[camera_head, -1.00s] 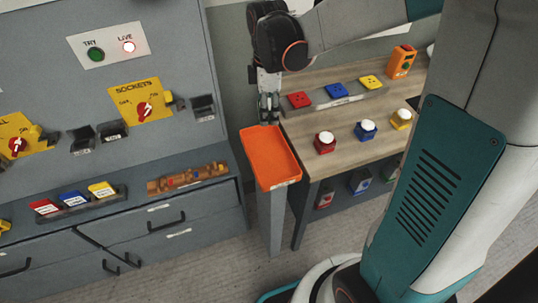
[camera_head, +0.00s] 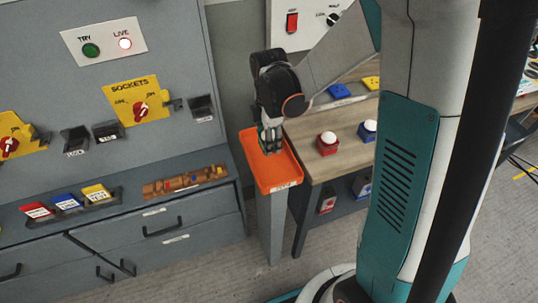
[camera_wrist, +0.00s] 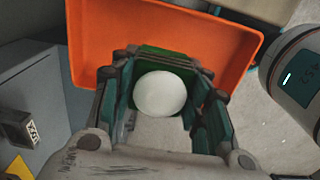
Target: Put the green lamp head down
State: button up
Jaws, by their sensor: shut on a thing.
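The green lamp head (camera_wrist: 160,93) has a round white dome and a green base, which shows behind the dome in the wrist view. My gripper (camera_wrist: 163,85) is shut on it, with a finger on either side. In the head view my gripper (camera_head: 270,142) points down inside the outline of the orange tray (camera_head: 279,181). The lamp head is mostly hidden by the fingers there. I cannot tell whether it touches the tray floor. The tray also shows in the wrist view (camera_wrist: 85,45), behind the fingers, and its visible floor is bare.
A wooden bench (camera_head: 312,168) with a red lamp (camera_head: 327,143) and a blue lamp (camera_head: 368,130) stands right of the tray. A grey cabinet (camera_head: 150,100) with switches stands left. Its ledge holds a brown bar (camera_head: 185,181) and colored blocks (camera_head: 67,203).

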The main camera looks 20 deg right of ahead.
aim_at(269, 159)
jog(key=shift+f+b, duration=0.8)
jog(key=shift+f, duration=1.9)
jog(key=shift+f, duration=0.1)
jog(key=shift+f, duration=0.15)
jog(key=o, duration=1.4)
jog(key=shift+r, duration=0.2)
